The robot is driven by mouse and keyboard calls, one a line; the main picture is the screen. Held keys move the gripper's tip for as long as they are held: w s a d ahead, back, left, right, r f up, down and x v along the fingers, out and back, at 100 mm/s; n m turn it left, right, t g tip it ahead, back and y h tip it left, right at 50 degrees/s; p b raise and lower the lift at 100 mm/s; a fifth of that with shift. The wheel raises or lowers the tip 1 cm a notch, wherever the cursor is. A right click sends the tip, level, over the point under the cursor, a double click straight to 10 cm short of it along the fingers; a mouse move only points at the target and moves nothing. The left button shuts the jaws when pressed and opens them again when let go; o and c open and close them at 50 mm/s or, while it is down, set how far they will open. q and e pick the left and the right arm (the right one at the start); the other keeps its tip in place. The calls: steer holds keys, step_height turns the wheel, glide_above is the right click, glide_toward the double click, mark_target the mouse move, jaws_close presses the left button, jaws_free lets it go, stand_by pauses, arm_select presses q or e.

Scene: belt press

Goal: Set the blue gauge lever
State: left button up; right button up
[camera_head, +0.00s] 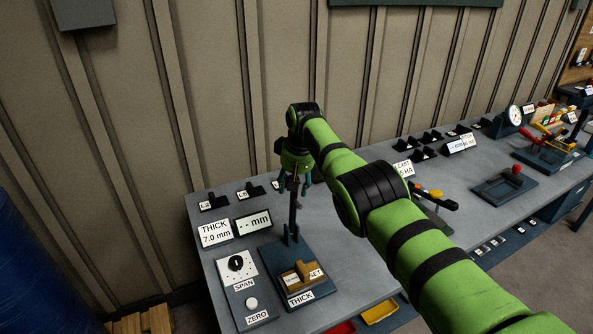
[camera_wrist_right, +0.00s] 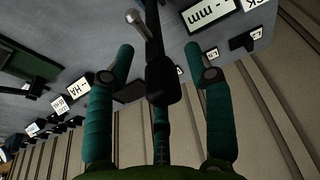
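The thickness gauge (camera_head: 284,258) stands on the bench, with a dark blue base labelled THICK. Its dark lever (camera_head: 293,215) stands nearly upright from the back of the base. My right gripper (camera_head: 296,178) is at the lever's upper end, coming from above. In the right wrist view the lever's dark handle (camera_wrist_right: 162,80) lies between the green fingers of my right gripper (camera_wrist_right: 160,62), with gaps on both sides, so it is open. A brown block (camera_head: 306,270) marked SET is on the gauge base. My left gripper is not in view.
A panel with a SPAN knob (camera_head: 236,263) and a ZERO button (camera_head: 252,303) sits left of the gauge. Behind it are a THICK 7.0 mm card (camera_head: 215,234) and a display (camera_head: 253,222) reading "-- mm". Small labelled holders line the wall. More fixtures stand right.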

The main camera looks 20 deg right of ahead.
steer(key=v, duration=1.1)
steer(key=shift+r, duration=0.25)
steer(key=shift+s, duration=0.1)
